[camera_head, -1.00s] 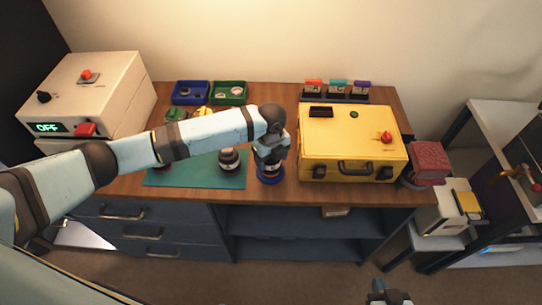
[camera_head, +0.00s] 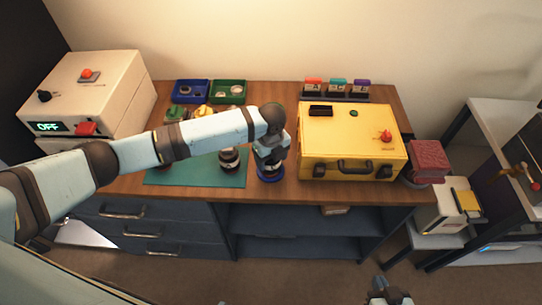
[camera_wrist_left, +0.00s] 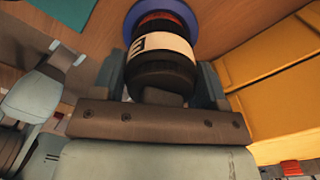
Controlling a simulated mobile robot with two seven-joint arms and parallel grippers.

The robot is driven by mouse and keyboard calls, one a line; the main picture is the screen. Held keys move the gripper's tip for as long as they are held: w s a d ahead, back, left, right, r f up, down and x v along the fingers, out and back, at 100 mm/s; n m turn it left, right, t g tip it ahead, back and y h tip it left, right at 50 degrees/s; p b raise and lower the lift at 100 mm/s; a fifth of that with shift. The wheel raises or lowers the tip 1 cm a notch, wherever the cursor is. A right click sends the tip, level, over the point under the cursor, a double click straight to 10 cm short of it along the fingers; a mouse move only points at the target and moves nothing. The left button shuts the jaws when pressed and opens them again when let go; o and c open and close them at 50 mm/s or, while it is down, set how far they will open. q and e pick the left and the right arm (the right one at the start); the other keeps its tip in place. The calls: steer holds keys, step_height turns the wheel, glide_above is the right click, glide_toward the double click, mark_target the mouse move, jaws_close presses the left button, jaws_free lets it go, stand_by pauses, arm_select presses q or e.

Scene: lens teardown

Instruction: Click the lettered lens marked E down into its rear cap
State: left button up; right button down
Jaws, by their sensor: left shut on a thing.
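The lens marked E (camera_wrist_left: 160,62) is a black barrel with a white band lettered E and a red ring beyond it. My left gripper (camera_wrist_left: 162,80) is shut around its barrel, one finger on each side. The lens's far end meets a blue round rear cap (camera_wrist_left: 190,14) on the wooden top. I cannot tell whether it is fully seated. In the head view the blue cap (camera_head: 270,178) is just right of the green mat, under my left gripper (camera_head: 270,155). My right gripper (camera_head: 385,292) is low at the bottom edge, away from the bench; its jaws are unclear.
The yellow case (camera_head: 350,142) stands close to the right of the cap. Another dark lens (camera_head: 229,160) stands on the green mat (camera_head: 205,181) to the left. Blue (camera_head: 176,97) and green (camera_head: 242,83) trays lie behind. A white box (camera_head: 100,90) is at far left.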

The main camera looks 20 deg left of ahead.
steer(key=shift+r+p, duration=1.8)
stand_by(6.0)
